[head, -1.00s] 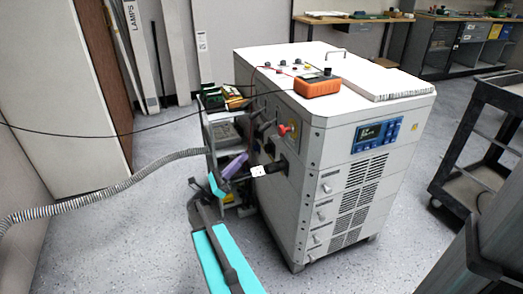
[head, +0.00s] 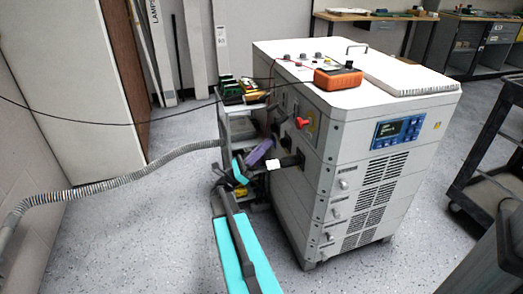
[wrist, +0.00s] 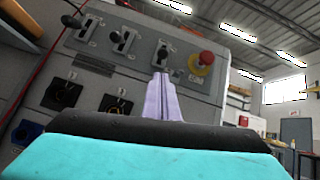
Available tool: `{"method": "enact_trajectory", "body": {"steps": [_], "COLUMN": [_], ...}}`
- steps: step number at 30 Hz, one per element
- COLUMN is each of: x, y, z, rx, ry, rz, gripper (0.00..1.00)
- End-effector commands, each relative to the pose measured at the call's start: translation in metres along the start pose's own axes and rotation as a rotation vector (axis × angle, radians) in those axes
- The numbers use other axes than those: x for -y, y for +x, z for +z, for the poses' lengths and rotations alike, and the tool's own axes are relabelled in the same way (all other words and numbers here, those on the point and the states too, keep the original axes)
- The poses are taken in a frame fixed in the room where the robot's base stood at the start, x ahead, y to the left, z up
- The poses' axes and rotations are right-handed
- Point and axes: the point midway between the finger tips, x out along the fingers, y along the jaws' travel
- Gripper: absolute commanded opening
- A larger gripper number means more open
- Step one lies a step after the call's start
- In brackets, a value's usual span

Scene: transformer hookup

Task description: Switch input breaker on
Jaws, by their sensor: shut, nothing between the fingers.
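The grey-white cabinet (head: 345,190) has its switch panel on its left side, seen obliquely in the head view. In the wrist view the panel (wrist: 138,68) carries a row of levers with dark knobs: a left lever (wrist: 72,21), a middle lever (wrist: 120,38) and a right lever (wrist: 164,51). Their labels are too small to read, so I cannot tell which is the input breaker. My gripper (wrist: 162,80) has its purple fingers shut and empty, appearing just below the right lever; contact is unclear. In the head view my gripper (head: 266,143) is beside the panel.
A red emergency button (wrist: 205,59) is right of the levers. A black plug (head: 291,161) sticks out of the cabinet near my gripper. A corrugated hose (head: 120,180) crosses left. An orange meter (head: 338,77) sits on top.

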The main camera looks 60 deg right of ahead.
Motion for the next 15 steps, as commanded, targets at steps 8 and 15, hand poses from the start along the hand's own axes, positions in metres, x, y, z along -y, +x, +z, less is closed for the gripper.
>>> {"method": "enact_trajectory", "body": {"steps": [8, 15], "x": [0.001, 0.001], "y": [0.037, 0.064], "z": [-0.002, -0.002], "rx": [-0.001, -0.001], "ry": [0.000, 0.000], "rz": [-0.003, -0.003], "gripper": [0.00, 0.00]}}
